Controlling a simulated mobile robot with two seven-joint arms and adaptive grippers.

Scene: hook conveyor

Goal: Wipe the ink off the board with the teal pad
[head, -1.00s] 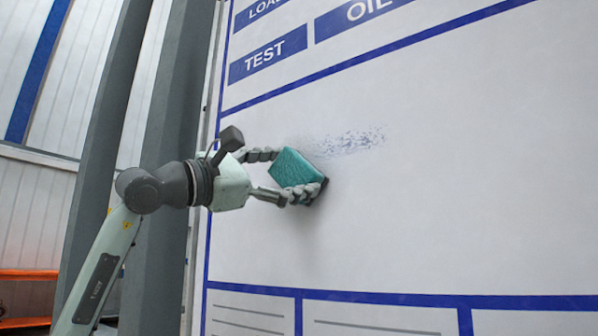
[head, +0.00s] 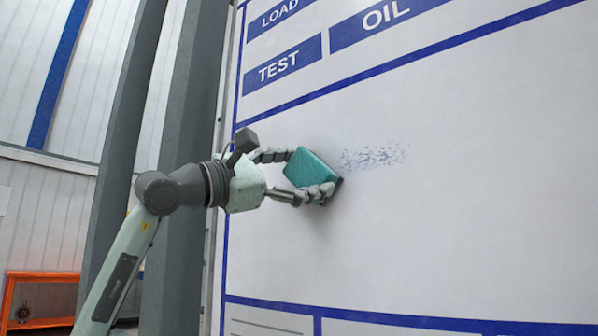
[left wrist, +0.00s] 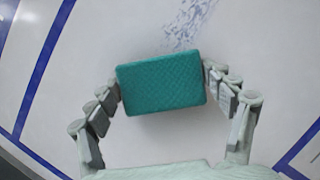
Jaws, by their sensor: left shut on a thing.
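The teal pad (head: 312,170) is held between the fingers of my left gripper (head: 300,174), which is shut on it. The pad is tilted and lies at the face of the white board (head: 450,220); I cannot tell for certain whether it touches. Speckled blue ink (head: 374,157) is on the board just right of the pad. In the left wrist view the pad (left wrist: 161,83) sits between the two fingers, and the ink (left wrist: 189,22) shows above it. The pad hides the board behind it. My right gripper is not in view.
The board has blue lines and blue labels reading TEST (head: 283,65) and OIL (head: 385,17). Grey posts (head: 185,150) stand left of the board, behind my left arm. An orange frame (head: 38,292) is at the lower left. The board right of and below the ink is clear.

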